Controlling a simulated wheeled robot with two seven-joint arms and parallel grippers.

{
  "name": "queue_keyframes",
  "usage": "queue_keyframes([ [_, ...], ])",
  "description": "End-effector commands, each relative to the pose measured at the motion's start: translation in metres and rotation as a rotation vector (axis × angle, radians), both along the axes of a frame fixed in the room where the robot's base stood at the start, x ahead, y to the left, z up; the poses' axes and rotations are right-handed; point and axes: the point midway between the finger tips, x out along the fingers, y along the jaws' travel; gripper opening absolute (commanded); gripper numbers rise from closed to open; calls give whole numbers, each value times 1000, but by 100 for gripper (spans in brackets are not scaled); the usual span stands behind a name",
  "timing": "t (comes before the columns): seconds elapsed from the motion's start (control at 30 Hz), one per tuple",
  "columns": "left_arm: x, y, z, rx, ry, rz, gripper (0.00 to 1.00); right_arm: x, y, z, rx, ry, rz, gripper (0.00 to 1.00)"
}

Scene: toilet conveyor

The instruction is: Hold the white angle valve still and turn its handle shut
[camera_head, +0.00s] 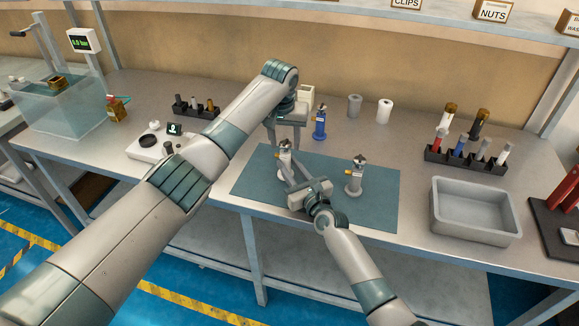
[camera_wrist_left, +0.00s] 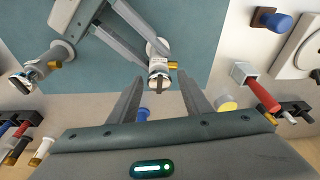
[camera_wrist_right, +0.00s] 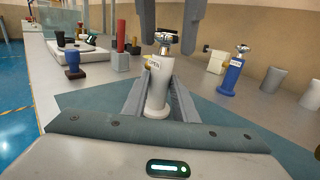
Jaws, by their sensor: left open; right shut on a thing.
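A white angle valve (camera_head: 284,147) stands upright on the teal mat, with a metal handle (camera_wrist_right: 166,39) on top and a yellow-edged tag reading OPEN (camera_wrist_right: 153,63). My right gripper (camera_wrist_right: 158,80) is shut on its white body (camera_wrist_right: 157,98) from the front. My left gripper (camera_head: 283,134) is open above the valve, pointing down. In the left wrist view its fingertips (camera_wrist_left: 159,77) lie on either side of the handle, and contact cannot be told.
A blue valve (camera_head: 320,123) stands behind the mat (camera_head: 381,208). A grey bin (camera_head: 474,216) and a rack of tools (camera_head: 466,160) are at the right. A white scale (camera_head: 150,147) and a water tank (camera_head: 60,107) are at the left.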

Motion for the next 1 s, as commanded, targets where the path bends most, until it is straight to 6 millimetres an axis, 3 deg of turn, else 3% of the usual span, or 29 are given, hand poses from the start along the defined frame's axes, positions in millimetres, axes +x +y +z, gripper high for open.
queue_keyframes([
  [0.47, 0, 0, 0, -1, 0, 98, 44, 0, 0, 0, 0, 0, 0, 0],
  [0.8, 0, 0, 0, 0, 0, 299, 44, 0, 0, 0, 0, 0, 0, 0],
  [1.0, 0, 0, 0, 0, -1, 303, 44, 0, 0, 0, 0, 0, 0, 0],
])
